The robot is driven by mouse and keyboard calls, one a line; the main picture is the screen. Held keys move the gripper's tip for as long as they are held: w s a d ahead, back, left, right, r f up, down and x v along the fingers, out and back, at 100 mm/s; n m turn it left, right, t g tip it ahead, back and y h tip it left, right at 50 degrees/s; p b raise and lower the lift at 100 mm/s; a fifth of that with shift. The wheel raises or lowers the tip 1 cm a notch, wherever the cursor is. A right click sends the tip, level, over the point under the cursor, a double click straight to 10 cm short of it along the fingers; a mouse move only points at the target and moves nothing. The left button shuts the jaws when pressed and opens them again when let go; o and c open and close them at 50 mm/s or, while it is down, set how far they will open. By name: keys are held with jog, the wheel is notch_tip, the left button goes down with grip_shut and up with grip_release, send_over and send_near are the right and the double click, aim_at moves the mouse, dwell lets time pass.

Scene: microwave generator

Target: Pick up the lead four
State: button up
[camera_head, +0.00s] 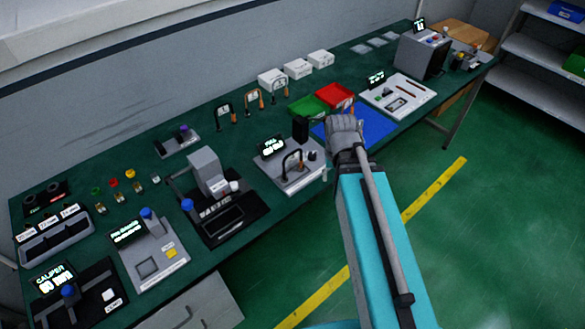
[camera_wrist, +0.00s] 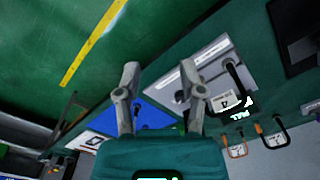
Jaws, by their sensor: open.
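Several U-shaped test leads with white number tags stand on the green bench; I cannot read which is lead four. Black-and-orange leads (camera_head: 225,116), (camera_head: 253,102) and (camera_head: 281,92) stand in a row at the back. Two of them show in the wrist view (camera_wrist: 238,148), (camera_wrist: 277,137). A black lead (camera_head: 292,160) stands on a grey station, and it also shows in the wrist view (camera_wrist: 237,75). My gripper (camera_wrist: 158,68) is open and empty above the bench near the blue mat. In the head view my arm hides its fingertips.
The blue mat (camera_head: 371,128) lies beside red (camera_head: 335,95) and green (camera_head: 306,106) trays. White boxes (camera_head: 298,68) stand behind. Grey instrument stations, one with a caliper sign (camera_head: 55,276), fill the left half. Shelves (camera_head: 552,62) stand at right. The floor in front is clear.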

aim_at(293, 152)
jog(key=w+a+r+m+p, duration=0.3)
jog(key=w+a+m, duration=0.2)
jog(key=w, duration=0.2)
jog(key=w+a+r+m+p, duration=0.3)
jog(key=w+a, duration=0.3)
jog(key=w, duration=0.2)
jog(key=shift+w+r+m, duration=0.2)
jog(key=shift+w+m, duration=0.05)
jog(key=shift+m, duration=0.65)
jog(key=shift+f, duration=0.15)
notch_tip(293, 152, down, 8)
jog(key=b, duration=0.8)
jog(key=shift+f+b, duration=0.2)
jog(key=shift+b, duration=0.1)
jog(key=shift+f+b, duration=2.6)
grip_shut()
